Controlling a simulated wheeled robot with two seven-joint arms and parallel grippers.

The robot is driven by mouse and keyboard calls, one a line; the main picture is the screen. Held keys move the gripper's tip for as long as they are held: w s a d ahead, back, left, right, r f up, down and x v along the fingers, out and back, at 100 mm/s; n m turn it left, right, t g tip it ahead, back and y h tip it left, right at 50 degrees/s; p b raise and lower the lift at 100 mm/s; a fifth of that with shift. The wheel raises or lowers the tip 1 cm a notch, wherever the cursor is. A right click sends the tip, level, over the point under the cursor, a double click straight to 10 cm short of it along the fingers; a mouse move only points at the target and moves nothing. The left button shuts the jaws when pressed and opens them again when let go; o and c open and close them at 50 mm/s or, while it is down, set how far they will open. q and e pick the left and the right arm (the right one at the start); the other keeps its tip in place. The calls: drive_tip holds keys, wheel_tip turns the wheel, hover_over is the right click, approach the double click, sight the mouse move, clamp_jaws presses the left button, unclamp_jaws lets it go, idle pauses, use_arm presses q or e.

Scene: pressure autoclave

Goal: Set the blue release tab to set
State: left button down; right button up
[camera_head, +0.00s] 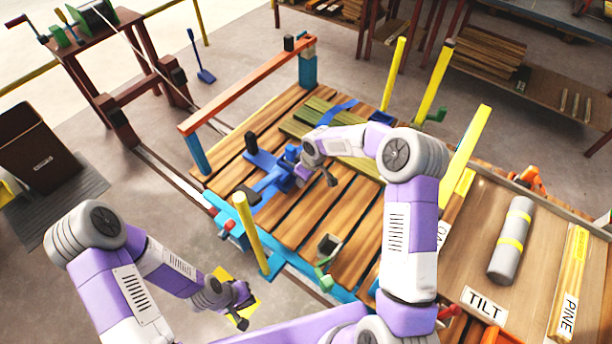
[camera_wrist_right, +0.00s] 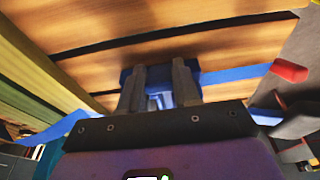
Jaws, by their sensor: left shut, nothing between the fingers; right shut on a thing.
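A blue mechanism (camera_head: 268,188) lies on the slatted wooden deck, with an upright blue block that I take to be the release tab (camera_head: 291,152). My right gripper (camera_head: 301,171) is down at this block. In the right wrist view the two grey fingers (camera_wrist_right: 159,88) are closed around the blue part (camera_wrist_right: 155,102), which is partly hidden by the fingers. No set marking can be read. My left gripper (camera_head: 241,318) is shut and empty, low at the front left, away from the deck, with a yellow object behind it.
Yellow posts (camera_head: 252,233) stand around the deck (camera_head: 345,245). An orange rail (camera_head: 245,84) on blue posts spans its back left. A workbench (camera_head: 472,270) at right holds a grey cylinder (camera_head: 511,241) and labels. A green-drum winch (camera_head: 92,20) stands back left.

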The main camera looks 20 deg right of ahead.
drive_tip(key=shift+w+a+r+g+h+p, duration=0.3)
drive_tip(key=shift+w+a+g+h+p, duration=0.15)
drive_tip(key=shift+g+h+p, duration=0.4)
drive_tip(key=shift+w+a+g+h+p, duration=0.15)
drive_tip(key=shift+w+g+h+p, duration=0.15)
drive_tip(key=shift+g+p, duration=0.3)
drive_tip(key=shift+w+a+g+h, duration=0.1)
drive_tip(key=shift+a+g+h, duration=0.05)
drive_tip(key=shift+g+h, duration=0.25)
drive_tip(key=shift+f+g, duration=0.1)
drive_tip(key=shift+g, duration=0.15)
drive_tip(key=o, duration=1.1)
drive_tip(key=shift+c, duration=0.2)
drive_tip(key=shift+p+v, duration=0.7)
drive_tip(key=shift+v, duration=3.1)
drive_tip(key=shift+w, duration=0.1)
